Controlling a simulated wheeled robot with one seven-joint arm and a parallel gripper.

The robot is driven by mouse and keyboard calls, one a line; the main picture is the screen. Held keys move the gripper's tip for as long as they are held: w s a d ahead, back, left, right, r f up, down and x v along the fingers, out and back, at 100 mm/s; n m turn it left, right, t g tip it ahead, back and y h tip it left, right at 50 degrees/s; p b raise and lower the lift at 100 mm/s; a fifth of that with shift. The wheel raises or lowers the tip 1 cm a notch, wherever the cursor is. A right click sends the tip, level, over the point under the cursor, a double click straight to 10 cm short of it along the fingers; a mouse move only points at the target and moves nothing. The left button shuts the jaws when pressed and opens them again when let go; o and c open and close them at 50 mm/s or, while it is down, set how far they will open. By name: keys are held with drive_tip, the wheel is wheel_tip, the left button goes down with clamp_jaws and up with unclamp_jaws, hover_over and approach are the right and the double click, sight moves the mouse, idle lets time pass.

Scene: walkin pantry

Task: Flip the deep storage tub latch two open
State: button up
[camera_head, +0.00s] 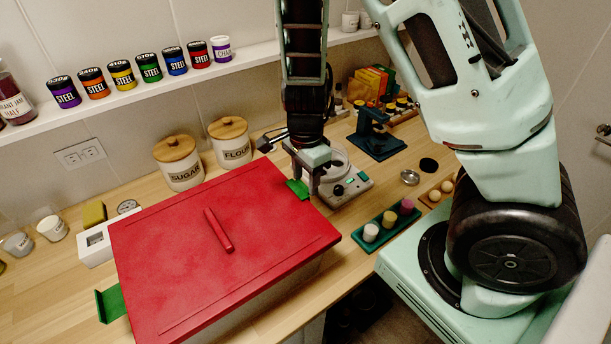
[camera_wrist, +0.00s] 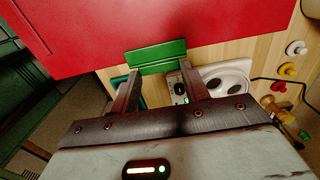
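The deep storage tub has a red lid (camera_head: 180,255) with a raised red handle bar (camera_head: 218,230) and sits on the wooden counter. A green latch (camera_head: 298,188) is at its far right edge, and a second green latch (camera_head: 110,303) sticks outward at the left end. In the wrist view the near latch (camera_wrist: 156,55) is a green flap along the edge of the red lid (camera_wrist: 170,25). My gripper (camera_head: 306,178) points down at this latch. In the wrist view my gripper (camera_wrist: 159,70) is open, its fingertips at the flap's outer edge; contact cannot be told.
A scale (camera_head: 348,188) stands close to the right of my gripper. Sugar (camera_head: 180,170) and flour (camera_head: 229,150) canisters stand behind the tub. A shelf of jars (camera_head: 150,95) runs along the wall.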

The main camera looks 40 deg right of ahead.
drive_tip(key=shift+c, duration=0.7)
drive_tip(key=shift+d+f+b, duration=0.1)
drive_tip(key=shift+b, duration=0.25)
drive_tip(key=shift+d+f+y+b, duration=1)
drive_tip(key=shift+f+y+b, duration=0.4)
drive_tip(key=shift+y+b, duration=1.5)
drive_tip(key=shift+d+f+y+b, duration=1)
drive_tip(key=shift+f+y+b, duration=0.45)
drive_tip(key=shift+y+b, duration=1.4)
drive_tip(key=shift+d+f+y+b, duration=1)
drive_tip(key=shift+f+y+b, duration=0.4)
drive_tip(key=shift+y+b, duration=1.45)
